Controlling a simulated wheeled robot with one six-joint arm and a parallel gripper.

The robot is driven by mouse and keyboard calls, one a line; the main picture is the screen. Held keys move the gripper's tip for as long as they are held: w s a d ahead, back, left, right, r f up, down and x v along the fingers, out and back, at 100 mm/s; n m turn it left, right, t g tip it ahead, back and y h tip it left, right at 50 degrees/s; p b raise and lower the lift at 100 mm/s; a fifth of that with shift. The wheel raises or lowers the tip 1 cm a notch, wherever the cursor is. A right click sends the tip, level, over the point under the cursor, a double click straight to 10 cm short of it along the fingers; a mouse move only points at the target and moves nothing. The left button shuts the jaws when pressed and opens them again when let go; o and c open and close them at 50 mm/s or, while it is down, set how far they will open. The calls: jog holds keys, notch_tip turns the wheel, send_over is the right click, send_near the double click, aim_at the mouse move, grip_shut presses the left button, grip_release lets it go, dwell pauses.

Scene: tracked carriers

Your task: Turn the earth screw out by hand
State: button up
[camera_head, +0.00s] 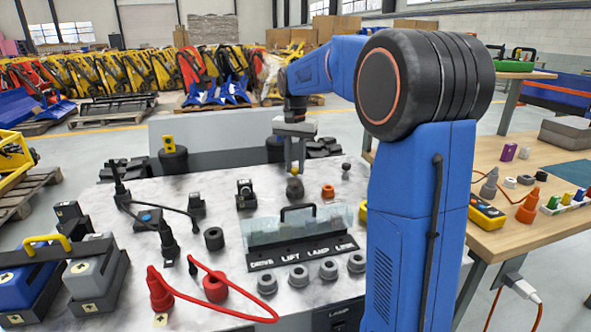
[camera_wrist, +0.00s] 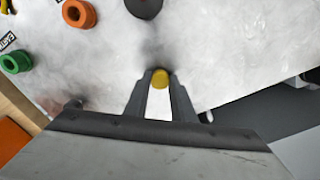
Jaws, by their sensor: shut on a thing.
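My gripper (camera_head: 295,170) points down over the far part of the marbled carrier deck (camera_head: 225,185). In the wrist view its two fingers (camera_wrist: 160,85) are shut on a small round brass-yellow head, the earth screw (camera_wrist: 160,79). The screw's shank is hidden below the head, and I cannot tell whether it is still in its hole. A soft dark shadow lies on the deck beside the fingertips.
A dark round fitting (camera_wrist: 146,7), an orange ring (camera_wrist: 78,13) and a green ring (camera_wrist: 15,62) beside a small label stand nearby. A clear-covered box (camera_head: 297,230), a red cable (camera_head: 235,309) and several grey knobs are nearer. A workbench (camera_head: 540,235) stands right.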

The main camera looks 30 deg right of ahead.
jog(key=n, duration=0.5)
jog(key=shift+n, duration=1.7)
jog(key=shift+n, duration=0.6)
jog(key=n, duration=0.8)
jog(key=shift+n, duration=0.3)
jog(key=o, duration=0.9)
jog(key=shift+c, duration=0.2)
